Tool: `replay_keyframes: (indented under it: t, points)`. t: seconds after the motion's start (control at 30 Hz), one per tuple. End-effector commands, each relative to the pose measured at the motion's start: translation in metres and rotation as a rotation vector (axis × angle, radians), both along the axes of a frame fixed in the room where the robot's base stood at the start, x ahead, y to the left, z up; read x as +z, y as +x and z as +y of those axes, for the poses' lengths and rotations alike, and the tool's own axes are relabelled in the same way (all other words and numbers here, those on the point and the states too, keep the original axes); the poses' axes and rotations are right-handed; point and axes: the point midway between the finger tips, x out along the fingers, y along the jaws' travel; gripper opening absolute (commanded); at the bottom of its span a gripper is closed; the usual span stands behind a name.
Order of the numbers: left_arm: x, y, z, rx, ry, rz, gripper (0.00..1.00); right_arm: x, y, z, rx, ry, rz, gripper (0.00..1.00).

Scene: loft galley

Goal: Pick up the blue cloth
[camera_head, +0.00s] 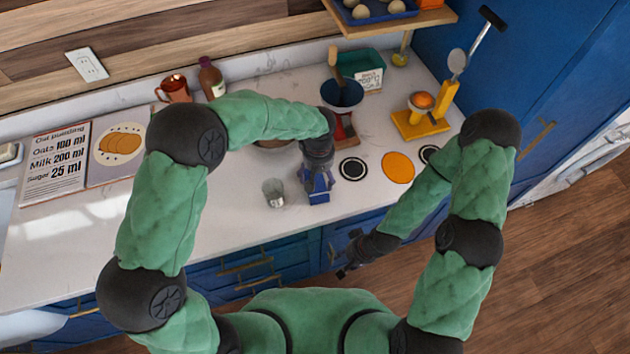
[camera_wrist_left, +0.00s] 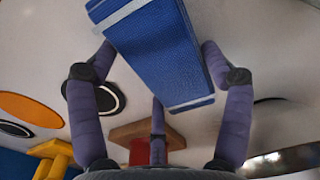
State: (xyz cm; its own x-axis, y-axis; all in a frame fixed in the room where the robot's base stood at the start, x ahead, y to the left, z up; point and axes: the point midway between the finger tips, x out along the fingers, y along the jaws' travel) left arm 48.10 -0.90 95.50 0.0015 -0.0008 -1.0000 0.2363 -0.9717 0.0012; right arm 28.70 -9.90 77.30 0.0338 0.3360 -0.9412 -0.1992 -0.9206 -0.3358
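The blue cloth (camera_wrist_left: 162,55) is folded and has pale stripes near its ends. In the left wrist view it fills the top middle, between my left gripper's spread fingers (camera_wrist_left: 158,65). Two fingertips come up to its sides, and the third is by its lower edge. Whether they press on it is unclear. In the head view the cloth (camera_head: 319,196) is at the counter's front, right below my left gripper (camera_head: 317,178). My right gripper (camera_head: 348,258) hangs in front of the cabinets, low and away from the cloth, with its fingers apart and empty.
A metal cup (camera_head: 273,193) stands just left of the cloth. A bowl (camera_head: 272,145) is partly hidden behind my left arm. Round black and orange coasters (camera_head: 397,168) lie to the right. A red-based stand with a dark bowl (camera_head: 342,96) is behind. The counter's left front is clear.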

Motion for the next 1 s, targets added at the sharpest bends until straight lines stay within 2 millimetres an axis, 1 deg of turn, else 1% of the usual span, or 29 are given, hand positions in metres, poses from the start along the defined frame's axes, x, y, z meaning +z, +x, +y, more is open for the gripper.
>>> replay_keyframes:
  t: [0.37, 0.47, 0.57, 0.7, 0.73, 0.83, 1.0]
  points:
    - [0.0, -0.001, 0.0, -0.001, 0.001, 0.002, 0.46, 0.0, 0.0, 0.0, 0.0, 0.0, 0.0, 0.4]
    - [0.004, -0.001, 0.0, -0.001, 0.001, 0.001, 0.46, 0.001, 0.0, 0.0, 0.0, 0.0, 0.0, 0.4]
    - [0.012, 0.0, 0.0, -0.001, 0.001, 0.0, 0.46, 0.002, 0.0, 0.0, 0.0, 0.0, 0.0, 0.4]
    - [0.032, 0.0, 0.0, -0.002, 0.0, -0.002, 0.46, 0.005, 0.0, 0.0, 0.0, 0.0, 0.0, 0.4]
    - [0.037, -0.004, -0.001, -0.003, 0.0, -0.001, 0.46, 0.006, 0.0, 0.0, 0.0, 0.0, 0.0, 0.4]
    - [0.055, -0.019, -0.002, -0.003, -0.001, -0.001, 0.46, 0.008, 0.0, 0.0, 0.0, 0.0, 0.0, 0.4]
    - [0.093, -0.05, -0.006, -0.003, -0.001, -0.003, 0.46, 0.013, 0.0, 0.0, 0.0, 0.0, 0.0, 0.4]
